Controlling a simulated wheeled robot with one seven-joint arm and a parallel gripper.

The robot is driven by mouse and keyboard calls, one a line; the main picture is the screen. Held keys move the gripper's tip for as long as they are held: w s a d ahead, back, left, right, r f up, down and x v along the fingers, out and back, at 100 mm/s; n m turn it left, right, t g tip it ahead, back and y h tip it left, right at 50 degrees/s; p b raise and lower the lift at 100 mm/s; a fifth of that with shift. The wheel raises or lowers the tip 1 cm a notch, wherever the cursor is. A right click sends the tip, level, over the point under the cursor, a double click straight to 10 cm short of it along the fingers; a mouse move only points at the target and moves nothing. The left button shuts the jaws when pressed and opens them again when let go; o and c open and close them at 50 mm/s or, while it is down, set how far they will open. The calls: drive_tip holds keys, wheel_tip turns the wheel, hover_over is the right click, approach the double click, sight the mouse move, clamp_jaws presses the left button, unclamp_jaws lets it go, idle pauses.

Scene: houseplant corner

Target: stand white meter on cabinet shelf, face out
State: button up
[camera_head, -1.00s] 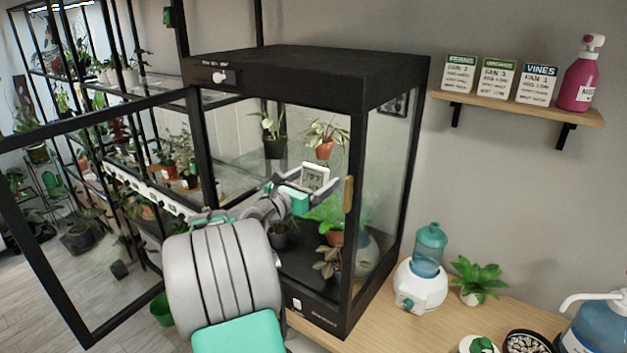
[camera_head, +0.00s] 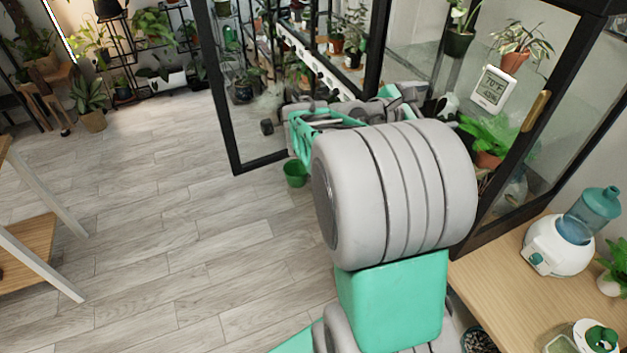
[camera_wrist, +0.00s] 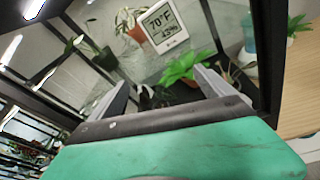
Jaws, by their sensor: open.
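The white meter (camera_head: 492,90) is inside the glass cabinet (camera_head: 462,246), upright with a slight tilt in the picture. It appears to stand on the glass shelf beside a terracotta pot (camera_head: 512,60). Its display faces out toward me and reads 70°F in the wrist view (camera_wrist: 163,27). My gripper (camera_wrist: 160,95) is open and empty, with a finger at each side of the wrist view. It is apart from the meter, lower and nearer to me. In the head view my arm hides much of the gripper.
A leafy green plant (camera_wrist: 186,66) is in the cabinet below the meter. The cabinet's glass door (camera_head: 238,90) is open at the left. A humidifier (camera_head: 560,246) stands on the wooden table (camera_head: 500,285) at the right. The floor at left is largely clear.

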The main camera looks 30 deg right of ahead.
drive_tip(key=w+a+f+m+t+y, duration=0.3)
drive_tip(key=w+a+f+m+y, duration=0.15)
drive_tip(key=a, duration=0.45)
drive_tip(key=w+a+f+m+t+y, duration=0.25)
drive_tip(key=w+a+f+y, duration=0.2)
drive_tip(key=a, duration=0.55)
drive_tip(key=s+a+f+m+y, duration=0.1)
drive_tip(key=s+a+m+y, duration=0.1)
drive_tip(key=a, duration=0.5)
drive_tip(key=s+a+f+m+g+y, duration=0.1)
drive_tip(key=s+a+f+m+y, duration=0.1)
drive_tip(key=a, duration=0.6)
drive_tip(key=s+a+f+m+y, duration=0.2)
drive_tip(key=s+a, duration=0.2)
drive_tip(key=a, duration=0.4)
drive_tip(key=shift+y, duration=0.4)
drive_tip(key=shift+c, duration=0.2)
